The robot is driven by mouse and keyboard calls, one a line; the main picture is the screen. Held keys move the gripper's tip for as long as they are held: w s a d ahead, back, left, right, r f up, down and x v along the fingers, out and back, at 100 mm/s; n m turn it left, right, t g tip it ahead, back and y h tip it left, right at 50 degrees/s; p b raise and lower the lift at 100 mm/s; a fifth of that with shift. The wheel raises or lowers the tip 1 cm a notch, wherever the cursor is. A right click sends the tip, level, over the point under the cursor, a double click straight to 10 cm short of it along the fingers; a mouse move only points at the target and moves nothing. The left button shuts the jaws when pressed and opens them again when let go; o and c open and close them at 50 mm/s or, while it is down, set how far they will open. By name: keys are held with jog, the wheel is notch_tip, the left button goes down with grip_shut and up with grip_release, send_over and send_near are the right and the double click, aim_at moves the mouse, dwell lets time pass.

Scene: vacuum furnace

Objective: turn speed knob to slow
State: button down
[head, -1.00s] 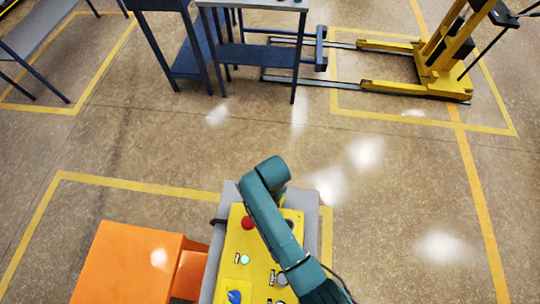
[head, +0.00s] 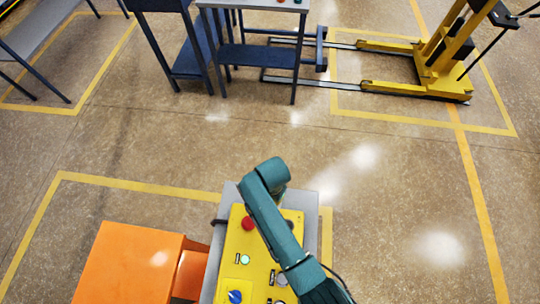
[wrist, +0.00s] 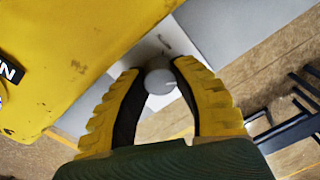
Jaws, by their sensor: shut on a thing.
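In the wrist view my gripper (wrist: 160,85) has its two yellow-and-black fingers on either side of a small round pale grey knob (wrist: 160,80). The fingers are shut on it. The knob sits over a white plate (wrist: 152,45) with a short dark mark on it. I cannot tell from its round top which way the knob is turned. In the head view my arm covers the gripper and the knob. The yellow control panel (head: 236,246) shows beside the arm.
The panel bears a red button (head: 247,223), a pale green button (head: 245,259) and a blue knob (head: 235,297). An orange box-like piece (head: 130,265) stands to its left. A blue table (head: 265,57) and a yellow lift (head: 440,70) stand farther back. The floor between is clear.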

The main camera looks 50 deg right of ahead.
jog(key=n+p, duration=0.2)
jog(key=n, duration=0.1)
jog(key=shift+r, duration=0.2)
jog(key=n+p, duration=0.2)
jog(key=n, duration=0.2)
jog(key=shift+f+n+p, duration=0.1)
jog(key=shift+n+p, duration=0.2)
jog(key=shift+p, duration=0.05)
jog(key=n+p, duration=0.1)
jog(key=n, duration=0.2)
jog(key=shift+f+n+y, duration=0.1)
jog(key=shift+n+y, duration=0.2)
jog(key=shift+n+g+p, duration=0.3)
jog(key=shift+n+p, duration=0.05)
jog(key=shift+n, duration=1.65)
jog(key=shift+f, duration=0.1)
jog(key=c, duration=0.7)
grip_release()
jog(key=shift+c, duration=0.2)
